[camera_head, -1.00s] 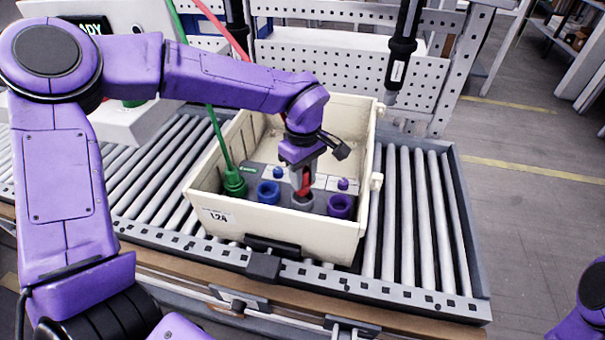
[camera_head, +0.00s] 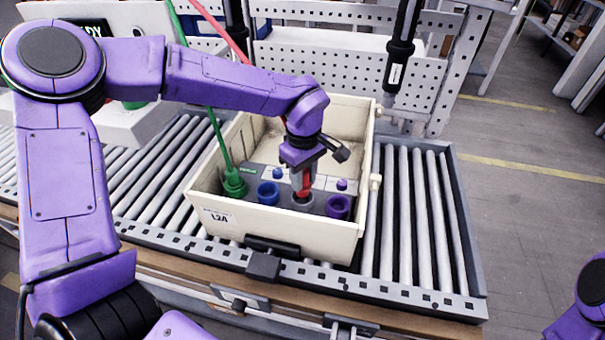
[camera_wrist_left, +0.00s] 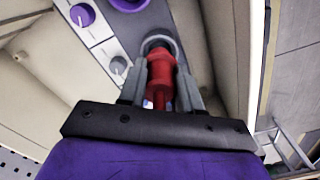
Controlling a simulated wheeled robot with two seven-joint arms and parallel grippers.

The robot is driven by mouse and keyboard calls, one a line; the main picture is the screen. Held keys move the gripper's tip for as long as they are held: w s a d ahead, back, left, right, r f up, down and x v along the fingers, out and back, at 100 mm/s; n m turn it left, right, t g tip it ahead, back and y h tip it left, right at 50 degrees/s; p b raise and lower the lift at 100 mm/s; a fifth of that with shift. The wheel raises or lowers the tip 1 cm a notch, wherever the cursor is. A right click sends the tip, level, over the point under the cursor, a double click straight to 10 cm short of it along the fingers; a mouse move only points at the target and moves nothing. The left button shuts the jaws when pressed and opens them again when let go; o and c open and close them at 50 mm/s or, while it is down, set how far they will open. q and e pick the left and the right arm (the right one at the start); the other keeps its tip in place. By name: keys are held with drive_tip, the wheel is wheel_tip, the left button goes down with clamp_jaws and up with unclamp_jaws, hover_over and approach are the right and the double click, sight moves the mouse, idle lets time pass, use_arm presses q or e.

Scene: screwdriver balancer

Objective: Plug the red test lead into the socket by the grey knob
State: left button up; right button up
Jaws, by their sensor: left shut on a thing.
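The red test lead's plug (camera_head: 304,180) is held upright between the fingers of my left gripper (camera_head: 302,186), which is shut on it. The plug also shows in the left wrist view (camera_wrist_left: 161,75), its tip at the mouth of the grey socket (camera_wrist_left: 157,43). In the head view the grey socket (camera_head: 303,201) is right under the plug. The tip is hidden, so I cannot tell how deep it sits. The grey knob (camera_wrist_left: 118,66) is beside this socket. My right gripper is not in view.
The cream bin (camera_head: 325,234) stands on a roller conveyor (camera_head: 425,220). Inside, a blue socket (camera_head: 268,193) is left of the grey one and a purple socket (camera_head: 339,206) right of it. A green plug (camera_head: 233,184) stands upright at the left. The bin walls surround my gripper.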

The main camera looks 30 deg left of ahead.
use_arm(q)
drive_tip(key=shift+f, duration=0.2)
drive_tip(key=shift+f+b, duration=0.55)
drive_tip(key=shift+f, duration=1.25)
drive_tip(key=o, duration=1.1)
drive_tip(key=shift+o, duration=0.2)
wheel_tip(320, 180, up, 11)
drive_tip(key=shift+f, duration=0.2)
